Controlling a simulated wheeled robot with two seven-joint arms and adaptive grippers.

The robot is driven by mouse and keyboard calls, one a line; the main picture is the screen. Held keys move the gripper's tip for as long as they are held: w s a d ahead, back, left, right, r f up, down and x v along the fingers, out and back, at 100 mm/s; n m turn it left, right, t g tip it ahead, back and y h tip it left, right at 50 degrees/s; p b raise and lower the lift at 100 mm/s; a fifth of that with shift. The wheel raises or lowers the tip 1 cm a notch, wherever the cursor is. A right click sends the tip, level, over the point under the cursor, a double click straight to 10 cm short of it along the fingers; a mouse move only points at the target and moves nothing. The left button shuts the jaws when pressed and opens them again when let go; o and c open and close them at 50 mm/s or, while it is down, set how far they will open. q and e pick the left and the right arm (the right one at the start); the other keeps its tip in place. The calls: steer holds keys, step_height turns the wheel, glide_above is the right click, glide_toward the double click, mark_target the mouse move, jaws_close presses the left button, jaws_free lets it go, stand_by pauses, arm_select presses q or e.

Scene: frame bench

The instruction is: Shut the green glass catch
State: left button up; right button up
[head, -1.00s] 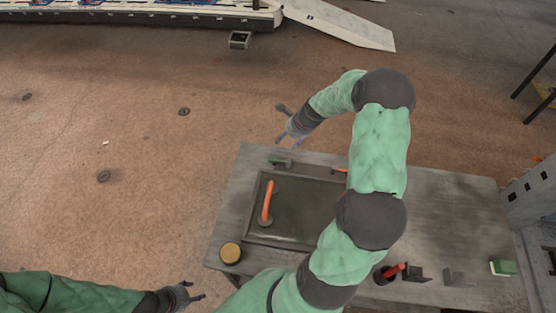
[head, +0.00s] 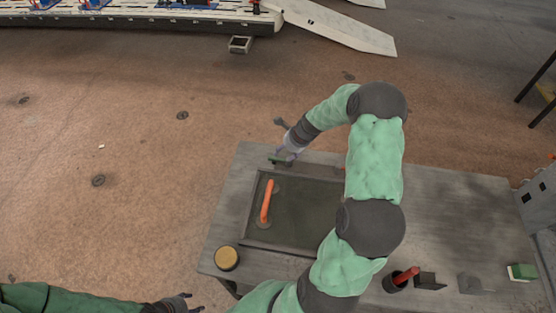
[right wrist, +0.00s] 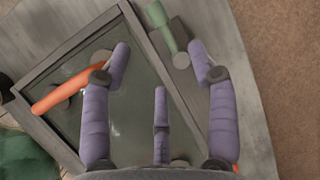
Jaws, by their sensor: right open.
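The green catch (head: 279,158) sits at the far left edge of the framed glass panel (head: 318,222) on the bench. In the right wrist view the green catch (right wrist: 163,25) is a lever with a grey round base, beside the dark frame. My right gripper (head: 287,147) is over it, partly covering it. In the right wrist view my right gripper (right wrist: 160,55) is open and empty, with the catch beyond and between its two upper fingertips. I cannot tell whether they touch. My left gripper (head: 190,302) is at the bottom edge, partly cut off and off the bench.
An orange handle (head: 267,202) stands on the glass. A yellow-topped round tin (head: 227,258) is at the bench's left corner. A dark cup with a red item (head: 399,280), grey brackets (head: 428,281) and a green-and-white block (head: 521,272) stand at the right. My right arm hides part of the panel.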

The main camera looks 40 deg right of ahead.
mark_target(276, 160)
steer(key=b+x, duration=0.1)
steer(key=x, duration=0.7)
steer(key=shift+w+f, duration=0.25)
steer(key=shift+f, duration=0.05)
jaws_close()
